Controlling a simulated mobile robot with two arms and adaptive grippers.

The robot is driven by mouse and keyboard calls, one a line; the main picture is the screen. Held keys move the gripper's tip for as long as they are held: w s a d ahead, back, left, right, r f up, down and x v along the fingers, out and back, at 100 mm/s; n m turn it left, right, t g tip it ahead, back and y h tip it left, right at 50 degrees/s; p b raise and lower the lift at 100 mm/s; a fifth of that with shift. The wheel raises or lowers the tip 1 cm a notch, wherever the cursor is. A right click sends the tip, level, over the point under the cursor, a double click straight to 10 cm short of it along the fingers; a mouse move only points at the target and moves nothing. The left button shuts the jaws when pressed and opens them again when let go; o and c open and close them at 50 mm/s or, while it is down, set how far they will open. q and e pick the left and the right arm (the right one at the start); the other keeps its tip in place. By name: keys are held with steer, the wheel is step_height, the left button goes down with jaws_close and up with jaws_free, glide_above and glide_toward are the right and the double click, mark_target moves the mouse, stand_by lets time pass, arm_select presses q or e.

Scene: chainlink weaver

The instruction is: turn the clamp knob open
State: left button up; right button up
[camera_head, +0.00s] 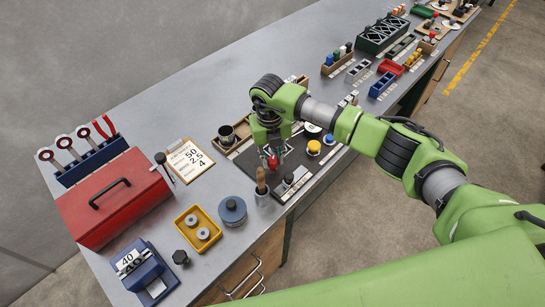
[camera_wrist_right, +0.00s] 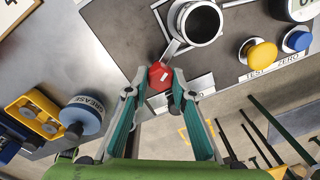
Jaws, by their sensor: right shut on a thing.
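The clamp knob is a red faceted knob (camera_head: 273,161) on the dark fixture plate on the bench. In the right wrist view the red knob (camera_wrist_right: 160,76) sits between the fingertips, with a grey shaft running from it to a round metal cup-like part (camera_wrist_right: 201,21). My right gripper (camera_head: 272,152) reaches down over the knob from above. In the right wrist view its two green-sided fingers (camera_wrist_right: 155,88) are closed in on the knob's sides. My left gripper does not show in either view.
Yellow (camera_head: 314,147) and blue (camera_head: 329,139) buttons stand right of the knob. A metal cup with a wooden handle (camera_head: 262,188) stands close in front. A grease tin (camera_head: 232,210), yellow tray (camera_head: 190,243) and red toolbox (camera_head: 92,214) lie left.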

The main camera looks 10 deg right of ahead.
steer(key=shift+f+n+b, duration=0.15)
steer(key=shift+n+b, duration=0.45)
steer(key=shift+b, duration=0.25)
steer(key=n+b, duration=1.2)
steer(key=b, duration=0.2)
steer(key=shift+d+t+b, duration=0.1)
steer(key=shift+t+b, duration=0.2)
steer(key=shift+b, duration=0.05)
steer(key=shift+n+b, duration=1)
steer(key=shift+n, duration=0.2)
steer(key=shift+n+b, duration=0.75)
steer(key=shift+n, duration=0.35)
steer(key=shift+r, duration=0.2)
steer(key=o, duration=1.1)
